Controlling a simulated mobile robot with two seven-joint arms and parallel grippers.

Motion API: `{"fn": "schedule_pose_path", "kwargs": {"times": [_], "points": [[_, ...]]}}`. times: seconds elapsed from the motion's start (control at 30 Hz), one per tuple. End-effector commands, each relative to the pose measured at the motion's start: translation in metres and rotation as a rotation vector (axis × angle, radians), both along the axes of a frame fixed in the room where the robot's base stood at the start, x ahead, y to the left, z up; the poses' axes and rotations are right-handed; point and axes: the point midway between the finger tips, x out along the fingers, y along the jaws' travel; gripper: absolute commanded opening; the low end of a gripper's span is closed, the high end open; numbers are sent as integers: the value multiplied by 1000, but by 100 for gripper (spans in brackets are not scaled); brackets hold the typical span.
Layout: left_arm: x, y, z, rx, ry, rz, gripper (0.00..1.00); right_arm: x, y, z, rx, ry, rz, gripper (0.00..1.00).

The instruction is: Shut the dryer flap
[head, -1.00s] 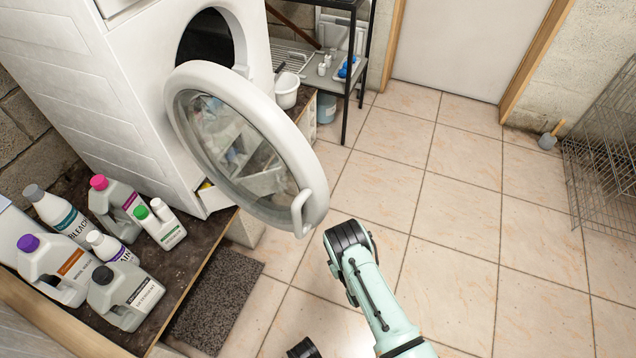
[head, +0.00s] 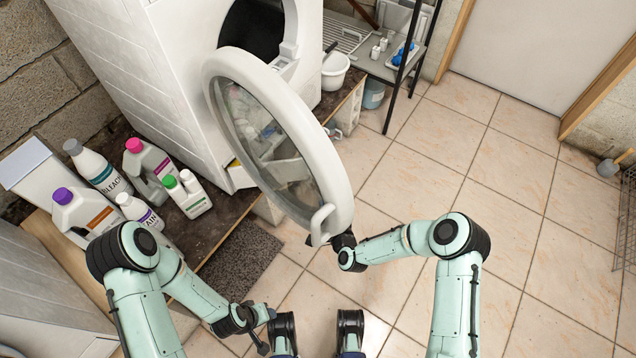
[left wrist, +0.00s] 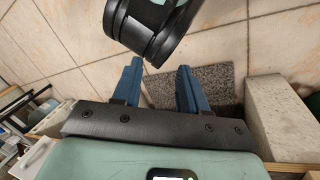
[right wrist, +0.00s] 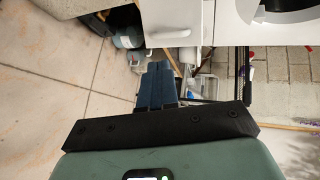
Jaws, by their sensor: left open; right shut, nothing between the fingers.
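The dryer flap (head: 336,165) is a round white door with a glass middle, and it stands wide open in the head view. Its handle (head: 321,220) is at the lower right of the rim. The white dryer (head: 180,75) stands behind it with its dark drum opening uncovered. My right gripper (head: 342,241) is at the lower edge of the flap, just beside the handle; I cannot tell whether it touches. Its blue fingers are together and empty in the right wrist view (right wrist: 160,72). My left gripper (head: 262,345) is low in the head view, away from the flap. Its fingers are apart and empty in the left wrist view (left wrist: 159,78).
Several detergent bottles (head: 98,172) stand on the dark counter (head: 205,228) left of the flap. A grey mat (head: 240,262) lies on the floor below. A white tub (head: 335,71) and a black-framed shelf (head: 392,68) are behind.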

Motion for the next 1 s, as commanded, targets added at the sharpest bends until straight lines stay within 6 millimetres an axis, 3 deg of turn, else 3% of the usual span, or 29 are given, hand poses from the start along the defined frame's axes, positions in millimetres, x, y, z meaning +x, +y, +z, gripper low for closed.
{"fn": "schedule_pose_path", "kwargs": {"times": [0.3,0.5,0.7,1.0], "points": [[31,16,-25,40,-81,34,43,62,21,-26,-2,-1,-1,0],[45,23,-33,58,-116,48,43,90,30,-26,-2,-2,-1,0],[49,26,-35,65,-129,53,43,101,33,-25,-2,0,0,0],[50,26,-35,65,-129,53,43,101,33,-24,-3,1,0,0]]}}
